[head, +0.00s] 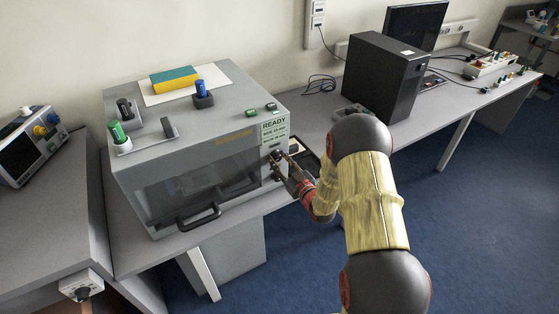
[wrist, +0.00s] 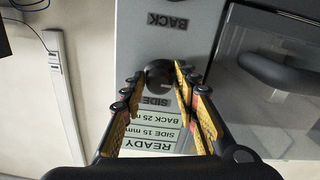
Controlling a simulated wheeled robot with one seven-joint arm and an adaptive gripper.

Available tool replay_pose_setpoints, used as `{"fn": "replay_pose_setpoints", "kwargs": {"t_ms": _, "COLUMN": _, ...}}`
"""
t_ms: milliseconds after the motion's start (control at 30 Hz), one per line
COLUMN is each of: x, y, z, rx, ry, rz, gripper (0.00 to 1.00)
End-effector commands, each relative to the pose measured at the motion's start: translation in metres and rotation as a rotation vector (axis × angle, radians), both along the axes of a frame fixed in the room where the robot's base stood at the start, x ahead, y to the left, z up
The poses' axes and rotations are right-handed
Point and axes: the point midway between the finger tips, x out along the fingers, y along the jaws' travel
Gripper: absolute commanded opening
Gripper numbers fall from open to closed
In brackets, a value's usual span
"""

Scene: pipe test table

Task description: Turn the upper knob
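The grey test box (head: 222,122) on the table has a control panel on the right of its front. In the wrist view, which shows the panel upside down, the dark upper knob (wrist: 158,74) sits beside the SIDE label. My gripper (wrist: 159,78) has one finger on each side of this knob, its tips very near the knob's edges; I see no clear contact. In the head view my gripper (head: 280,162) is at the panel and partly hides the knobs.
A READY display (head: 274,129) is above the knobs. The box's clear front door has a dark handle (head: 198,217). Coloured plugs and a yellow-teal block (head: 174,79) are on top. A black computer tower (head: 385,80) stands to the right, behind my arm.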

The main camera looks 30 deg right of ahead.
Motion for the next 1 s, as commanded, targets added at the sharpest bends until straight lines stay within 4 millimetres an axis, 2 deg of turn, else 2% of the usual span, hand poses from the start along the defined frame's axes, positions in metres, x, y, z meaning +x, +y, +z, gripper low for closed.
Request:
{"fn": "replay_pose_setpoints", "kwargs": {"t_ms": 200, "x": 0.000, "y": 0.000, "z": 0.001, "rx": -0.001, "ry": -0.002, "rz": -0.001, "gripper": 0.43}}
{"fn": "replay_pose_setpoints", "kwargs": {"t_ms": 567, "x": -0.005, "y": -0.001, "z": 0.001, "rx": -0.001, "ry": -0.002, "rz": -0.002, "gripper": 0.43}}
{"fn": "replay_pose_setpoints", "kwargs": {"t_ms": 667, "x": -0.017, "y": -0.003, "z": 0.002, "rx": -0.002, "ry": -0.003, "rz": -0.004, "gripper": 0.43}}
{"fn": "replay_pose_setpoints", "kwargs": {"t_ms": 1000, "x": -0.084, "y": -0.005, "z": 0.001, "rx": -0.001, "ry": -0.002, "rz": -0.004, "gripper": 0.43}}
